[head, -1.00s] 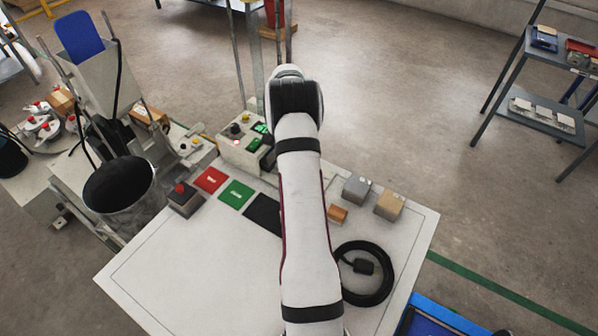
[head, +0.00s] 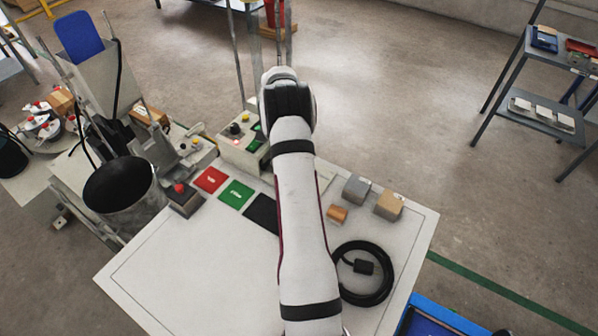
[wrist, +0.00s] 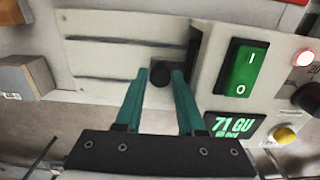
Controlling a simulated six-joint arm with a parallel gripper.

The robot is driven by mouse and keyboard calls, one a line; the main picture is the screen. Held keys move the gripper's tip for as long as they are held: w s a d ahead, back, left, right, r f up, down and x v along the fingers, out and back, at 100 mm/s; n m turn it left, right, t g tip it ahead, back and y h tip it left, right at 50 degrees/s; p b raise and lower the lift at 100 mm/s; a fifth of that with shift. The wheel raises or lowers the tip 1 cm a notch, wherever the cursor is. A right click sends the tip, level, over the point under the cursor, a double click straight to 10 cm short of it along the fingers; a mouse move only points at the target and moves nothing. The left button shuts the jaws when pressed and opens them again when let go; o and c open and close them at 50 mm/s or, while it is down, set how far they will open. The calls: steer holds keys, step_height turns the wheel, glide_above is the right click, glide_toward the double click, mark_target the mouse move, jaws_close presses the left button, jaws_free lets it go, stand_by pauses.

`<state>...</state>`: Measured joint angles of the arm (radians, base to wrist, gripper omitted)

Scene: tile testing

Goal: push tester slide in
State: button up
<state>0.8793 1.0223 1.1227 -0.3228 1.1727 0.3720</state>
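The tester (head: 238,146) is a pale box at the back of the white table in the head view. In the wrist view its housing carries a green rocker switch (wrist: 246,70) and a lit display (wrist: 235,126). Contact with the knob is unclear. In the head view my arm hides the gripper and the slide.
Red (head: 211,180), green (head: 236,194) and black (head: 262,213) pads lie left of my arm. The table's front left is clear.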

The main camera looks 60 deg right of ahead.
steer(key=shift+w+r, duration=0.15)
steer(key=shift+r, duration=2.95)
steer(key=shift+f, duration=0.1)
steer(key=shift+a, duration=0.1)
